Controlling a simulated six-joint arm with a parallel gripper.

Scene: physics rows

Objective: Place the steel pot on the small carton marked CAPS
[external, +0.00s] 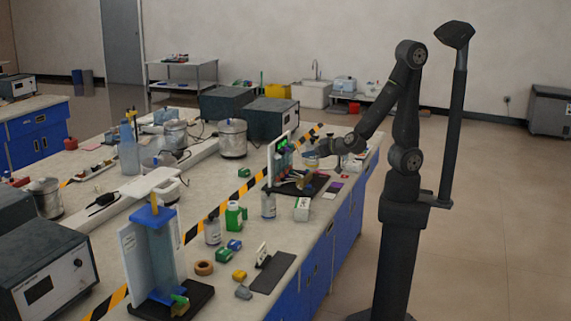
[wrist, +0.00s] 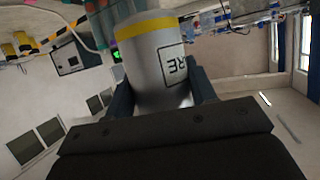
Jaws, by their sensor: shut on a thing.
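My gripper (external: 322,149) is over the right side of the bench in the external view. In the wrist view its two dark fingers (wrist: 162,95) are shut on the steel pot (wrist: 155,65), a grey cylinder with a yellow band and a dark-framed label ending in "RE". The pot is small and partly hidden by my gripper in the external view (external: 311,157). It looks held above the bench beside the rack. A small white carton with green on it (external: 301,210) stands nearer the camera, below my gripper. Its lettering is too small to read, so I cannot confirm CAPS.
A rack with a white back panel (external: 279,160) stands just left of my gripper on a dark base. Bottles (external: 268,205) stand near the carton. Large metal pots (external: 233,140) stand farther left. Striped tape (external: 228,205) crosses the bench. The bench's right edge is close.

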